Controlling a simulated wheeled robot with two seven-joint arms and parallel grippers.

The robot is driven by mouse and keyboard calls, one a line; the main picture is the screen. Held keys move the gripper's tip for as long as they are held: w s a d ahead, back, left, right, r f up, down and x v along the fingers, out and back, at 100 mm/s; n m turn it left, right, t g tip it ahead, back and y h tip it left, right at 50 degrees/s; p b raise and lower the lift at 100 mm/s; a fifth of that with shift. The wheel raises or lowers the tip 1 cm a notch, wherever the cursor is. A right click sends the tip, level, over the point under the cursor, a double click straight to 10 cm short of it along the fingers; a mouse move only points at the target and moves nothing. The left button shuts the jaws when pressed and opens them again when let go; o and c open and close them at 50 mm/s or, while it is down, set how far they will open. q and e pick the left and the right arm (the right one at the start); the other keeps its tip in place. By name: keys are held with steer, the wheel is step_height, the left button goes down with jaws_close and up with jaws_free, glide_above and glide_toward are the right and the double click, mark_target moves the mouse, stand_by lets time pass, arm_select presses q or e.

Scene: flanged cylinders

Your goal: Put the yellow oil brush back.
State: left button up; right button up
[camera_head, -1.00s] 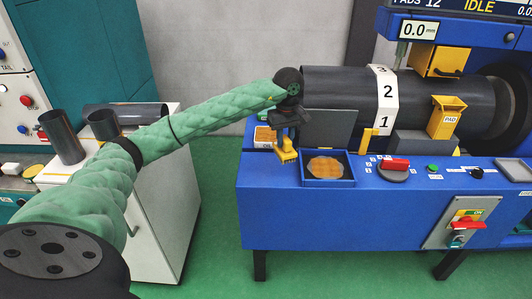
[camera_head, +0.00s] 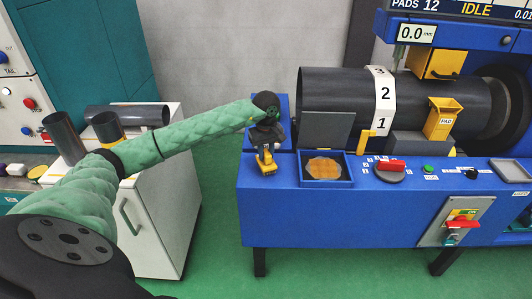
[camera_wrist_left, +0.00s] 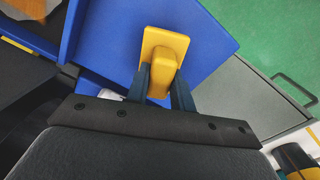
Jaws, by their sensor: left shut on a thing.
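The yellow oil brush (camera_head: 266,161) is in my left gripper (camera_head: 266,145), over the left end of the blue machine bench (camera_head: 330,220). In the left wrist view the brush (camera_wrist_left: 162,52) sits between the two dark fingers of the left gripper (camera_wrist_left: 165,85), which are shut on it. Its flat yellow plate faces a blue surface; I cannot tell whether it touches. The blue tray with an amber pad (camera_head: 325,169) lies just right of the brush, its dark lid (camera_head: 326,129) raised. My right gripper is not in view.
A large dark cylinder (camera_head: 335,88) with a numbered white band lies in the machine. A yellow PAD holder (camera_head: 442,119) stands in front of it. Left, a white cabinet (camera_head: 165,215) carries dark tubes (camera_head: 64,138). Green floor separates cabinet and bench.

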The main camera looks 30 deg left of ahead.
arm_select(q)
steer(key=shift+f, duration=0.55)
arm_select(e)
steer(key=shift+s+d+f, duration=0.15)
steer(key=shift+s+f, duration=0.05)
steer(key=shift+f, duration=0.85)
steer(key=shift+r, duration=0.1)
arm_select(q)
steer(key=shift+f, duration=0.1)
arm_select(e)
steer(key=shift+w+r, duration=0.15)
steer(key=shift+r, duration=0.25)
arm_select(q)
steer(key=o, duration=1)
steer(key=shift+c, duration=0.2)
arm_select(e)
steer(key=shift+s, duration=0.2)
